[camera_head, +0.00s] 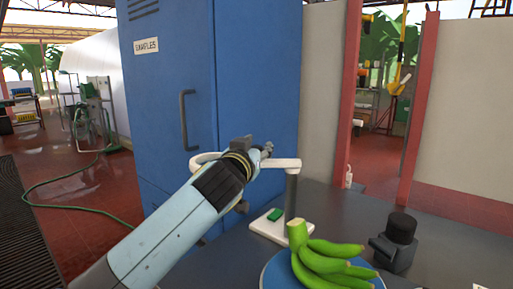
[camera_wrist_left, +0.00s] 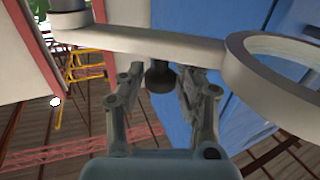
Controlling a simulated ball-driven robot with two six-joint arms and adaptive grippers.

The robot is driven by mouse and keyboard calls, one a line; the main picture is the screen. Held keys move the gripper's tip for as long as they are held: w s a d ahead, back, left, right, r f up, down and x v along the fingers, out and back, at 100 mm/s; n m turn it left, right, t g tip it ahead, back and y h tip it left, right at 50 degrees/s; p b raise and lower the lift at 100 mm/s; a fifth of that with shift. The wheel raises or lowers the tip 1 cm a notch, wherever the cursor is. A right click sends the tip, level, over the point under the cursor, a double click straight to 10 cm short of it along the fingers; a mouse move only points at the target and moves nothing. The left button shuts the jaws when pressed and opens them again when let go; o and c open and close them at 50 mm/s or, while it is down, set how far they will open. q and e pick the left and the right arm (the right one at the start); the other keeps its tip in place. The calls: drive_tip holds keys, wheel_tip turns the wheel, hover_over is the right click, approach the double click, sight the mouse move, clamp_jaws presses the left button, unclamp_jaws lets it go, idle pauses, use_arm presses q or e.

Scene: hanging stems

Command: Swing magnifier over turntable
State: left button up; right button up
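The magnifier's white arm (camera_head: 284,163) reaches left from a grey post; its white ring (camera_head: 203,158) shows left of my left gripper, partly hidden behind it. The ring is at the right in the left wrist view (camera_wrist_left: 275,75). A dark knob (camera_wrist_left: 160,76) sits under the magnifier arm. My left gripper (camera_head: 266,150) is at the magnifier arm; its fingers (camera_wrist_left: 161,82) stand apart on both sides of the knob, with gaps visible. The blue round turntable (camera_head: 271,272) bears a bunch of green bananas (camera_head: 322,262), right of and nearer than the post. My right gripper is not in view.
A white base with a green piece (camera_head: 275,214) lies by the post on the dark table (camera_head: 335,204). A black device with a round top (camera_head: 398,240) stands right of the bananas. A tall blue cabinet (camera_head: 172,80) rises close behind the magnifier.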

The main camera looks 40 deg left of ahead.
use_arm(q)
clamp_jaws()
drive_tip(key=shift+w+d, duration=0.15)
drive_tip(key=shift+d, duration=0.05)
idle(0.4)
